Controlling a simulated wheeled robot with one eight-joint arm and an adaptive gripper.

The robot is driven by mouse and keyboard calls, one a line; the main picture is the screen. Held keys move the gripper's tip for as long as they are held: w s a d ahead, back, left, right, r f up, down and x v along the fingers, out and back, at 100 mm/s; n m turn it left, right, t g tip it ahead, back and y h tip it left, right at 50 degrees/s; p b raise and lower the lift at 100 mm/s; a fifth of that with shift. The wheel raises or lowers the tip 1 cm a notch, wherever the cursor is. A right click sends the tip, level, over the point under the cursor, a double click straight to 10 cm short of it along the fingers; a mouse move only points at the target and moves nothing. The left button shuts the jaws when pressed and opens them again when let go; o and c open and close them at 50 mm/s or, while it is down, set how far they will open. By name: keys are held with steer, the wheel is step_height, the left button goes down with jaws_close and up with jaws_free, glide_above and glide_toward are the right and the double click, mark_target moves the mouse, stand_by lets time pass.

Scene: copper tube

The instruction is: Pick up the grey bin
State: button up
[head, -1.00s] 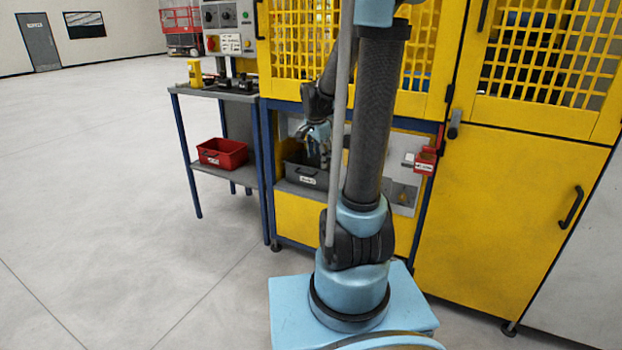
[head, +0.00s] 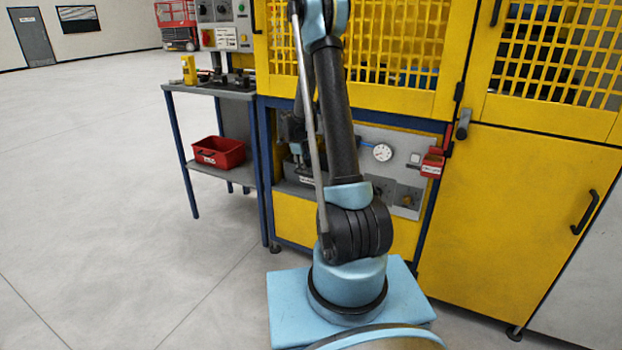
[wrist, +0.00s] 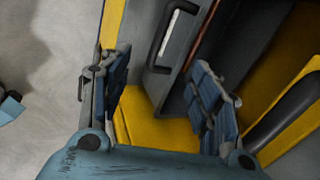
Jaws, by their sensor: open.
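The grey bin (head: 288,187) sits in the low opening of the yellow machine, largely hidden behind my arm in the head view. In the wrist view the bin's grey front (wrist: 139,45) shows tilted, with a dark handle and a white label. My gripper (wrist: 160,95) is open, with one blue-grey finger on each side of the picture and the bin's front beyond and between them. The fingers look empty. I cannot tell whether the right finger touches the bin. In the head view my gripper (head: 297,158) is mostly hidden, just above the bin.
A red bin (head: 219,153) rests on the lower shelf of the side table (head: 210,90) at left. A panel with a gauge (head: 382,152) and a small red box (head: 432,162) are right of the opening. Yellow cabinet doors (head: 510,230) stand at right. Floor at left is clear.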

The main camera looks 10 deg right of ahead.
mark_target(307, 178)
steer(key=shift+m, duration=0.7)
steer(key=w+f, duration=0.3)
steer(key=shift+f, duration=0.2)
steer(key=x, duration=0.5)
steer(key=shift+w+a+f, duration=0.1)
steer(key=shift+w+f, duration=0.05)
steer(key=shift+f, duration=0.15)
steer(key=shift+x, duration=3.15)
steer(key=shift+w+r, duration=0.1)
steer(key=shift+r, duration=0.05)
steer(key=shift+c, duration=0.2)
jaws_close()
